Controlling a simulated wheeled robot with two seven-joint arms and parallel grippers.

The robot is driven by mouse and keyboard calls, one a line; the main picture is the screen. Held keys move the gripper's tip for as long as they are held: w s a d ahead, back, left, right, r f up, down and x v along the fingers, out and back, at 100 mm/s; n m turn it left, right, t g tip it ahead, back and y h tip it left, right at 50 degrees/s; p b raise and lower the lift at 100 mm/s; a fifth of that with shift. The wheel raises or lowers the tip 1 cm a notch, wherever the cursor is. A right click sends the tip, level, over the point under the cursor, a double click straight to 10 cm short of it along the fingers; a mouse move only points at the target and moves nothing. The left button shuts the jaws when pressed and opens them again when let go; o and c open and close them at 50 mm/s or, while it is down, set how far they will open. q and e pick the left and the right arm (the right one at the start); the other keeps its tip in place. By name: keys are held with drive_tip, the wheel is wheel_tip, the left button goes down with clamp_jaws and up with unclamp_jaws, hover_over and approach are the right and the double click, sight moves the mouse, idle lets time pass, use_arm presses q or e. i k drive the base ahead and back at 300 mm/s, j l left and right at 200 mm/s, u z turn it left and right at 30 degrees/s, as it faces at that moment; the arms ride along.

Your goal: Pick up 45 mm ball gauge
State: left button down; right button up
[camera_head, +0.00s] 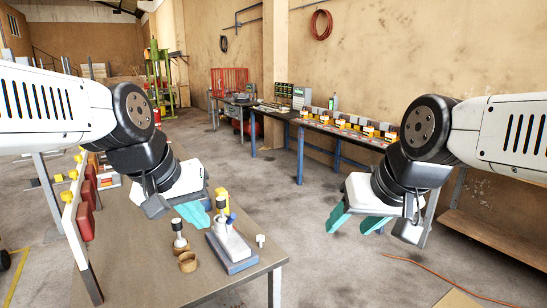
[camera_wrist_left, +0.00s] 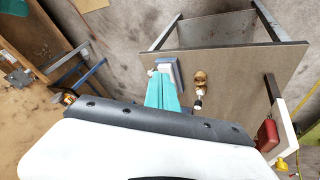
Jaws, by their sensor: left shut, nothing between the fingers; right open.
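One gauge (camera_head: 179,236) stands by the wooden rings and also shows in the left wrist view (camera_wrist_left: 198,103). Which one is the 45 mm ball gauge, I cannot tell. My left gripper (camera_head: 196,214), with teal fingers, is shut and empty above the table, just behind these pieces. My right gripper (camera_head: 357,222) is open and empty, right of the table over the floor.
The brown table (camera_head: 150,274) has a wooden ring (camera_head: 187,263) and a small white piece (camera_head: 260,240). A rack board with red and yellow parts (camera_head: 84,220) stands along its left edge. A long workbench (camera_head: 345,133) is against the back wall. An orange cable (camera_head: 440,269) lies on the floor.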

sight(221, 203)
drive_tip(key=i+u, duration=0.2)
drive_tip(key=u, duration=0.15)
drive_tip(key=i+u, duration=0.2)
drive_tip(key=u, duration=0.15)
drive_tip(key=i+u, duration=0.2)
drive_tip(key=u, duration=0.15)
